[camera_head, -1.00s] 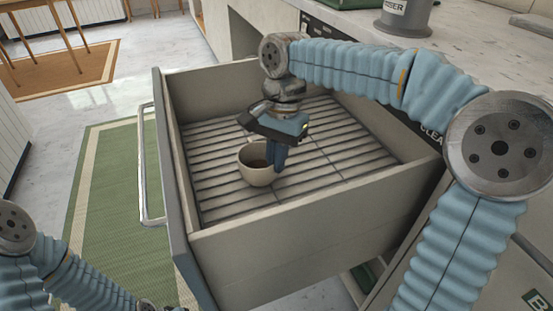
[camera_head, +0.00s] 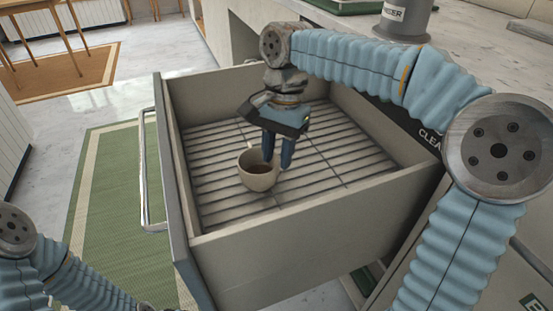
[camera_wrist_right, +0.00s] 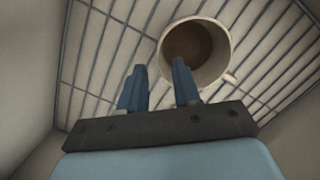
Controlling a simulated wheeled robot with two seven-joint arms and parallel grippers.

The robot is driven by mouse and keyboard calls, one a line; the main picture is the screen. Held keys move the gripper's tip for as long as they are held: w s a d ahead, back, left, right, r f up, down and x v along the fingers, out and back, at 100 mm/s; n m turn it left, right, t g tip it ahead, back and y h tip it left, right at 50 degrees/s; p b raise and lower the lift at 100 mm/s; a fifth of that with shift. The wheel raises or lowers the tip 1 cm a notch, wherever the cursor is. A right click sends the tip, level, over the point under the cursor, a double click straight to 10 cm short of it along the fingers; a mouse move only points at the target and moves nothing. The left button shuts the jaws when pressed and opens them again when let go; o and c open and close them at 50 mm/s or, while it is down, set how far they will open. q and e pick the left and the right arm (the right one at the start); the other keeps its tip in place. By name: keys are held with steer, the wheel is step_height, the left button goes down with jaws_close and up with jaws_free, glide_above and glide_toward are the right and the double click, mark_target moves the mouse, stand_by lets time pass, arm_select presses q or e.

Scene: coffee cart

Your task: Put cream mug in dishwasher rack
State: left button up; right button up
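The cream mug (camera_head: 258,178) stands upright on the slatted floor of the pulled-out dishwasher rack drawer (camera_head: 310,240), with brown inside it. It also shows in the right wrist view (camera_wrist_right: 222,70), with its handle at the lower right. My right gripper (camera_head: 277,163) points down into the drawer just behind the mug. Its two blue fingers (camera_wrist_right: 158,85) are apart with nothing between them. In the wrist view one finger overlaps the mug's near rim; I cannot tell whether they touch. Only my left arm shows at the lower left; its gripper is out of frame.
The drawer's walls surround the mug, and slats (camera_head: 335,165) are bare to the right. A metal handle (camera_head: 146,190) runs along the drawer's front. A grey container (camera_head: 405,18) stands on the counter behind. A green rug (camera_head: 108,200) lies on the floor.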

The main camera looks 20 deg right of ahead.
step_height(320, 180, up, 9)
steer(key=d+p, duration=0.1)
steer(key=p, duration=0.1)
steer(key=shift+w+r, duration=0.15)
steer(key=shift+w, duration=0.3)
